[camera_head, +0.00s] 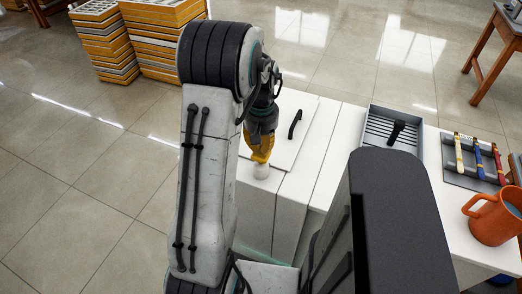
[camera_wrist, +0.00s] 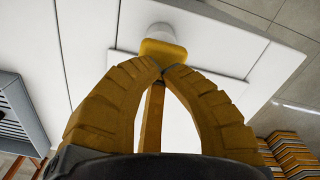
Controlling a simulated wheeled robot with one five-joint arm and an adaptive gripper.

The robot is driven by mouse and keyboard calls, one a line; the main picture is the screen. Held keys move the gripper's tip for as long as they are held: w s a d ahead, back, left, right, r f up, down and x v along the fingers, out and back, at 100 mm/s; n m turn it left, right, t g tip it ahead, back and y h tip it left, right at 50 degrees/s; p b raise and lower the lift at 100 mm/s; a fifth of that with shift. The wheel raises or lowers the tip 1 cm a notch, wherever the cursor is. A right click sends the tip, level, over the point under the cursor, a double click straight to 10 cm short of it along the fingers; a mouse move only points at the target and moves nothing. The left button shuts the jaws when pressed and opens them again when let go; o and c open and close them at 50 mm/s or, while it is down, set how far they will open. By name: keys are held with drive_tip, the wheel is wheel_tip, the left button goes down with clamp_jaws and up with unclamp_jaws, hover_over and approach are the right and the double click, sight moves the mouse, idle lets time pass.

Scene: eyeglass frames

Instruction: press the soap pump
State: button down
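A small white rounded thing (camera_head: 261,171), likely the soap pump, stands on the white surface in the head view. It also shows at the top of the wrist view (camera_wrist: 161,32), just past my fingertips. My gripper (camera_head: 261,154) points down right above it, with yellow ribbed fingers. In the wrist view the fingertips of my gripper (camera_wrist: 162,69) meet, and I see nothing held between them. A yellow piece lies between the tips and the white thing; I cannot tell whether it is a finger or part of the pump. Whether they touch is unclear.
A white counter (camera_head: 318,152) with a dark handle (camera_head: 295,124) lies around the pump. To the right are a grey tray (camera_head: 378,128), a rack with coloured pieces (camera_head: 470,160) and an orange mug (camera_head: 492,218). Stacked yellow crates (camera_head: 104,42) stand on the floor behind.

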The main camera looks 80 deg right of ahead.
sight(261, 154)
drive_tip(key=shift+f+b, duration=1.3)
drive_tip(key=shift+f, duration=0.35)
idle(1.3)
drive_tip(key=shift+r, duration=0.1)
drive_tip(key=shift+r+p, duration=2.8)
drive_tip(key=shift+r, duration=0.75)
